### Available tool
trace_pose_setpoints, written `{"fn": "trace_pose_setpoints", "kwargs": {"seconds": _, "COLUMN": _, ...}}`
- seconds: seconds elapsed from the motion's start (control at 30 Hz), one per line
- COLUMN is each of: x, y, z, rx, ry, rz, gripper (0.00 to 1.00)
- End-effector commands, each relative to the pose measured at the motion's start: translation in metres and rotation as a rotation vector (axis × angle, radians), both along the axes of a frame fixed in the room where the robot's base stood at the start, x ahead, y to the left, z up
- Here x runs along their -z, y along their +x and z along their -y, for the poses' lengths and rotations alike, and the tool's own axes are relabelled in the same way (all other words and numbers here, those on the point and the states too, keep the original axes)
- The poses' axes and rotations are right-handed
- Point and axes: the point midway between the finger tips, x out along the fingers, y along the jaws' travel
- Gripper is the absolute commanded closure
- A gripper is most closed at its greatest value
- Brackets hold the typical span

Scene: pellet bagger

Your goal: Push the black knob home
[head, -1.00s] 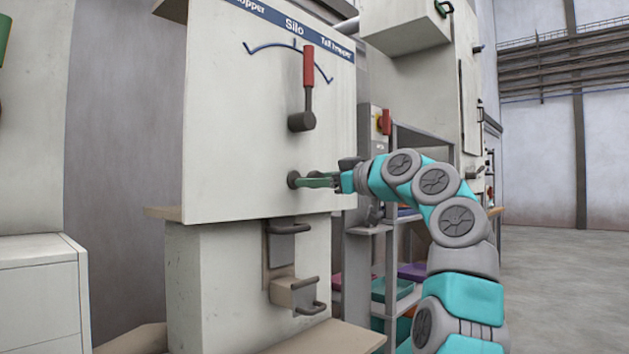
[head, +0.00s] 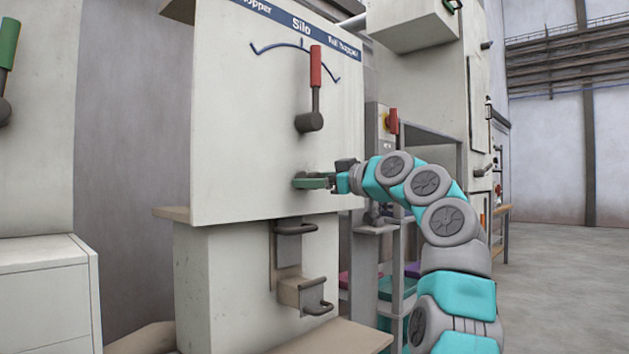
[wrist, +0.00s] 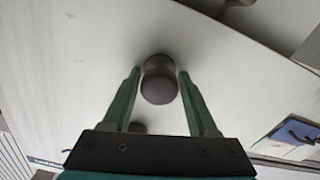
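The black knob (wrist: 160,84) stands out from the pale panel in the wrist view, between the two green fingers of my gripper (wrist: 159,72). A thin gap shows on each side of the knob, so the fingers are open around it and do not appear to clamp it. In the head view my gripper (head: 303,183) reaches in from the right to the panel below the red lever. The fingers mostly hide the knob there. How far the knob stands out is hard to judge.
The Silo panel (head: 240,130) carries a red-handled lever (head: 316,70) above my gripper. Grey handles (head: 295,228) and a small bracket (head: 303,293) are below. A red switch (head: 392,121) and shelving stand to the right. Open floor (head: 560,270) lies at far right.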

Motion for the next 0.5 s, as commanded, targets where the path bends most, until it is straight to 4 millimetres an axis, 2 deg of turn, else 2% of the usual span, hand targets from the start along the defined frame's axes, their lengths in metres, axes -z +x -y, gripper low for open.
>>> {"fn": "trace_pose_setpoints", "kwargs": {"seconds": 0.03, "x": -0.0001, "y": 0.0000, "z": 0.0005, "rx": 0.000, "ry": 0.000, "rz": 0.000, "gripper": 0.34}}
{"fn": "trace_pose_setpoints", "kwargs": {"seconds": 0.13, "x": 0.0002, "y": 0.0000, "z": 0.0006, "rx": 0.000, "ry": -0.001, "rz": -0.001, "gripper": 0.23}}
{"fn": "trace_pose_setpoints", "kwargs": {"seconds": 0.17, "x": 0.0003, "y": 0.0001, "z": 0.0007, "rx": 0.000, "ry": -0.001, "rz": -0.001, "gripper": 0.22}}
{"fn": "trace_pose_setpoints", "kwargs": {"seconds": 0.5, "x": 0.0012, "y": -0.0022, "z": 0.0036, "rx": 0.000, "ry": -0.001, "rz": -0.001, "gripper": 0.22}}
